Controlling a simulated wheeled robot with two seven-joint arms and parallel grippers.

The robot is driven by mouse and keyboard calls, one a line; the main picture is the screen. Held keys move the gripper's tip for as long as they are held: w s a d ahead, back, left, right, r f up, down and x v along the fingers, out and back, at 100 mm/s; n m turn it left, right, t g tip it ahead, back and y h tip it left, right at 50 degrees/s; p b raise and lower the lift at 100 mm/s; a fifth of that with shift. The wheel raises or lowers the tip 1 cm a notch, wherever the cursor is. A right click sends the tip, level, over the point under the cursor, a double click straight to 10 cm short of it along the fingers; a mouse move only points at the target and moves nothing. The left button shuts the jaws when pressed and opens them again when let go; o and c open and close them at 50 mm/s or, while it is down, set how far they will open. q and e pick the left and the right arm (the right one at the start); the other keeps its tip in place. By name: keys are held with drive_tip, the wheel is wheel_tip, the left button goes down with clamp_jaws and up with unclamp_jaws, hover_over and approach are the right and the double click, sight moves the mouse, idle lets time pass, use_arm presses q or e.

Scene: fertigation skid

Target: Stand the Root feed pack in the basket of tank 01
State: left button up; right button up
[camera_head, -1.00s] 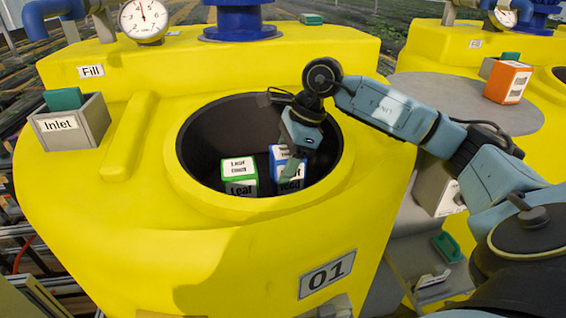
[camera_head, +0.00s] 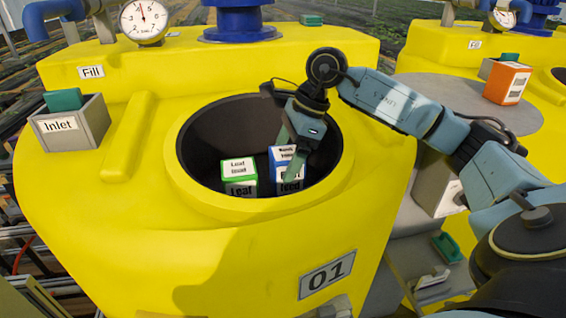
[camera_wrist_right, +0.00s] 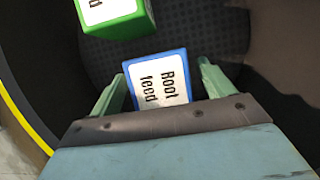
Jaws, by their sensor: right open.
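The Root feed pack (camera_head: 285,181), blue with a white label, stands inside the dark opening of yellow tank 01 (camera_head: 325,274). It also shows in the right wrist view (camera_wrist_right: 157,82), between the open fingers. My right gripper (camera_head: 299,166) is open, reaching into the opening, one finger in front of the pack's right side. In the right wrist view the gripper (camera_wrist_right: 165,88) has a finger on each side of the pack, with a gap at the right. A green Leaf feed pack (camera_head: 239,178) stands left of the Root pack. The dark dotted basket floor (camera_wrist_right: 195,40) shows beneath the packs.
The opening's yellow rim (camera_head: 190,195) surrounds my right gripper. A grey Inlet box (camera_head: 72,135) with a green pad sits at the left. An orange pack (camera_head: 508,82) stands on the grey round lid (camera_head: 455,95) of the neighbouring tank. A gauge (camera_head: 144,20) is at the back.

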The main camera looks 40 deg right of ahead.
drive_tip(key=v, duration=1)
